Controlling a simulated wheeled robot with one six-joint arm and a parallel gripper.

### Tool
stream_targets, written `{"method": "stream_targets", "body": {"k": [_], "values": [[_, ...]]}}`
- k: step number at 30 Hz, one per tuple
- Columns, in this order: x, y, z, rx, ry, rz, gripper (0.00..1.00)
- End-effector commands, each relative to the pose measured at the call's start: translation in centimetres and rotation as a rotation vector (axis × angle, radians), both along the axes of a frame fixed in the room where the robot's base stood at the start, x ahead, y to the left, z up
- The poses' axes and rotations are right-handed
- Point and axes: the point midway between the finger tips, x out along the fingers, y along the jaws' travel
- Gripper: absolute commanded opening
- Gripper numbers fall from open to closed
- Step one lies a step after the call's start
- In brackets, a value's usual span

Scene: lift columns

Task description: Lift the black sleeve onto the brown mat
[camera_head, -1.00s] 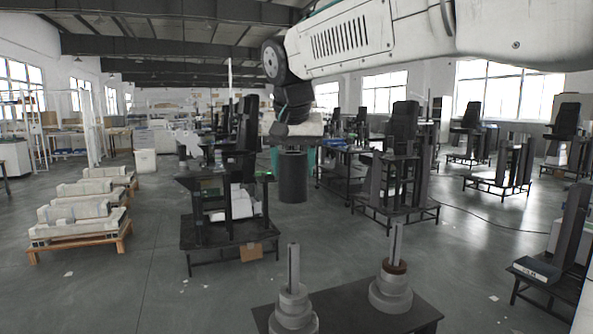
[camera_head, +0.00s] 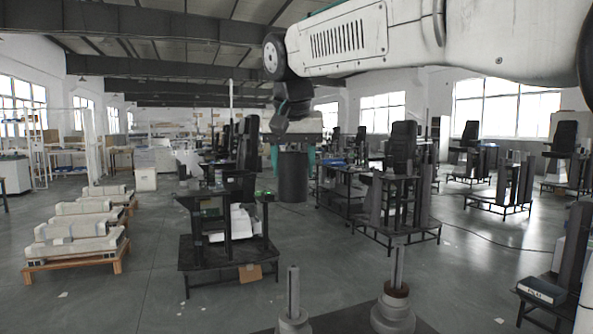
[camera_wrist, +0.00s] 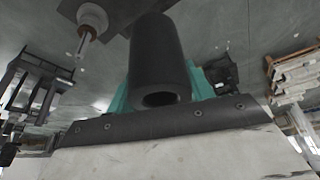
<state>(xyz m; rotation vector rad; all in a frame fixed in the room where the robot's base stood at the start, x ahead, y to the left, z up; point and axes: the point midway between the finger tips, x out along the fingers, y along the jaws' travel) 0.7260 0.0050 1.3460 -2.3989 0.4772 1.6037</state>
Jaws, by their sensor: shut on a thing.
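The black sleeve (camera_head: 293,178) is a dark upright cylinder, held in the air in front of the workshop floor. My gripper (camera_head: 292,160) has teal fingers, one on each side of the sleeve's upper part, and is shut on it. In the wrist view the sleeve (camera_wrist: 157,62) fills the middle, its round open end facing the camera; a teal finger (camera_wrist: 203,85) shows beside it. No brown mat can be made out clearly in either view. A brown ring (camera_head: 397,289) sits around the right-hand grey post.
A dark table (camera_head: 345,322) at the bottom edge bears two stepped grey posts, a left one (camera_head: 293,293) and a right one (camera_head: 398,265). One post (camera_wrist: 84,38) shows in the wrist view. A black cart (camera_head: 230,262) and pallets (camera_head: 75,250) stand beyond, with open floor between.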

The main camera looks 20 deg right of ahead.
Motion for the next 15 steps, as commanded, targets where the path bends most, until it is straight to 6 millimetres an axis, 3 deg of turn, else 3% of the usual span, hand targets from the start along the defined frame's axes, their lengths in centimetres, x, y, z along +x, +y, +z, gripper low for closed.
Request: {"method": "stream_targets", "body": {"k": [15], "values": [[0.0, 0.0, 2.6, 0.000, -0.002, -0.001, 0.25]]}}
